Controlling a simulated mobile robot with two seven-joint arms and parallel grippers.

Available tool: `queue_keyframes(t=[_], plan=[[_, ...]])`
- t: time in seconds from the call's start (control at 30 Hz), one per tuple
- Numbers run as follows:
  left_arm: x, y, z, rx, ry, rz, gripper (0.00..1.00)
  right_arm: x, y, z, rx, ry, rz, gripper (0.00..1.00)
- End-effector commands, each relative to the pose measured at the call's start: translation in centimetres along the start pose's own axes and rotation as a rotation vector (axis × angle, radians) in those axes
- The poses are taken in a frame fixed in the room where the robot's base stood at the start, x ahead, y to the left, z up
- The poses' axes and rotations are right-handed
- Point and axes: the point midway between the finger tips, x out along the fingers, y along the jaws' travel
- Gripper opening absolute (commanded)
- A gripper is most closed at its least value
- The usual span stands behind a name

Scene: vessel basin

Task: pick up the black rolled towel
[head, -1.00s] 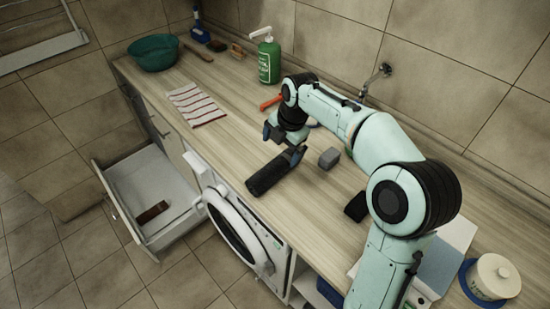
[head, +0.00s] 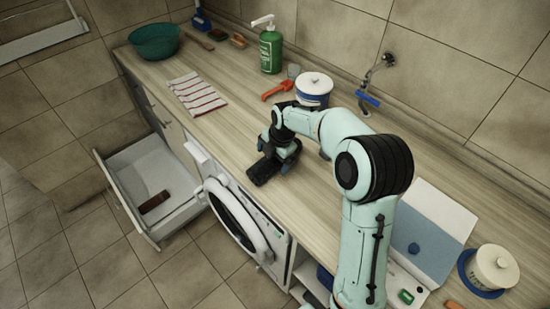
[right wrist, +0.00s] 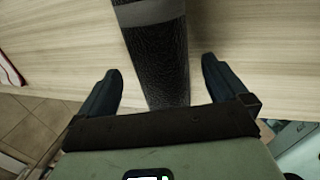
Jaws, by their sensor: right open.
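The black rolled towel (head: 262,173) lies on the wooden counter near its front edge, above the washing machine. In the right wrist view the towel (right wrist: 158,62) is a dark textured roll with a grey band, running between the fingers. My right gripper (right wrist: 160,88) is open, with one finger on each side of the towel and a gap on both sides. In the head view my right gripper (head: 280,158) is over the towel and hides its far part. My left gripper is not in view.
An open drawer (head: 118,178) holds a brown object. A striped cloth (head: 197,93), green basin (head: 154,43), green pump bottle (head: 270,50), orange-red tool (head: 277,90) and white-lidded blue pot (head: 314,88) stand or lie on the counter. The washing machine door (head: 232,215) is ajar below.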

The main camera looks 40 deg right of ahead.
Motion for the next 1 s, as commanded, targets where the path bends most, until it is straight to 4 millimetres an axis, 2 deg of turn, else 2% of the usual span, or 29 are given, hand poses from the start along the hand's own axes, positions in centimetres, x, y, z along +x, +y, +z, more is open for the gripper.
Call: queue_keyframes(t=[0.1,0.33,0.5,0.53,0.83,1.0], plan=[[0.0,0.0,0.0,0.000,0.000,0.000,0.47,0.9,-0.1,0.1,0.000,-0.001,-0.002,1.00],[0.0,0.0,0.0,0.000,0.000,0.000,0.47,1.0,-0.1,0.1,0.000,-0.001,-0.001,1.00],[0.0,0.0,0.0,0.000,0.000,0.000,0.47,1.0,-0.1,0.1,0.000,-0.001,-0.001,0.45],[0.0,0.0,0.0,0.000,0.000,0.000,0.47,1.0,-0.1,0.1,0.000,-0.001,-0.001,0.37],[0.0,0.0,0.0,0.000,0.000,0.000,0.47,0.9,0.0,0.1,0.000,-0.001,0.001,0.37],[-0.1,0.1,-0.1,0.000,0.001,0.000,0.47,-0.2,0.3,0.1,0.000,-0.001,0.003,0.37]])
